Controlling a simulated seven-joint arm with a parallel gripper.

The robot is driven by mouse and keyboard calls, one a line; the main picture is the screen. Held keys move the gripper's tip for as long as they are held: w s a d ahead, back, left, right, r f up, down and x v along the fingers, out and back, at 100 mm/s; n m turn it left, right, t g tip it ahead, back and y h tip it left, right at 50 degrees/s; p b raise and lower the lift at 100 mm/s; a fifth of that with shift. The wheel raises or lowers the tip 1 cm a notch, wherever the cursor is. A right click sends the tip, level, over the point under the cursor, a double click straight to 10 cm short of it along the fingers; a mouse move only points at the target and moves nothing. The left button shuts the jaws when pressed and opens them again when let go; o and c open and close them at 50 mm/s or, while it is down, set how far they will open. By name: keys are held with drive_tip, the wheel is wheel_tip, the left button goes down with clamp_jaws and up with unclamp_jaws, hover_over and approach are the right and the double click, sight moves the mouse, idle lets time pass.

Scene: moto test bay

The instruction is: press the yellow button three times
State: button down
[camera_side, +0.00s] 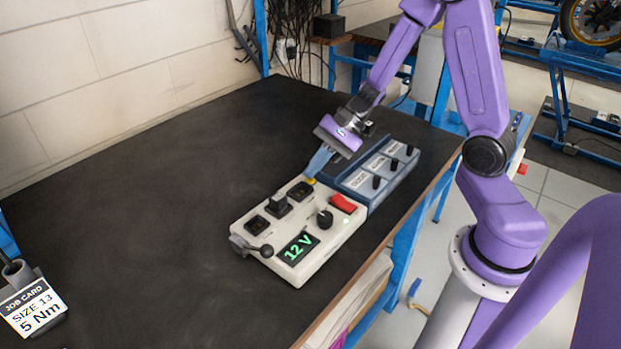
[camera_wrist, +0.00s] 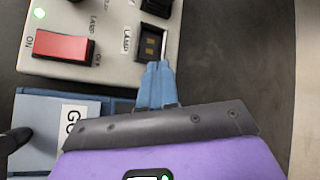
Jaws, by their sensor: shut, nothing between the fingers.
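A cream control box (camera_side: 292,229) lies on the dark bench mat. A small yellow patch (camera_side: 310,181), likely the yellow button, shows at the box's far end, right at my fingertips. My gripper (camera_side: 312,174) is shut and empty, its blue fingers pointing down onto that spot. I cannot tell whether they touch or press it.
The box carries a red rocker switch (camera_side: 343,204), a black knob (camera_side: 324,219), a black plug (camera_side: 278,204) and a green 12 V display (camera_side: 298,248). A blue-grey box with levers (camera_side: 375,172) adjoins it. A job card (camera_side: 34,307) stands front left. The left mat is clear.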

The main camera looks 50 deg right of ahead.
sight(315, 181)
drive_tip(key=shift+f, duration=0.3)
idle(0.5)
drive_tip(key=shift+r, duration=0.85)
drive_tip(key=shift+r, duration=2.5)
drive_tip(key=s+a+n+g+h, duration=0.2)
drive_tip(key=s+n+h, duration=0.6)
drive_tip(key=s+n, duration=1.4)
drive_tip(key=n, duration=0.3)
drive_tip(key=shift+s+a+r+g, duration=0.15)
drive_tip(key=shift+s+a+g, duration=0.15)
drive_tip(key=shift+s+a, duration=0.1)
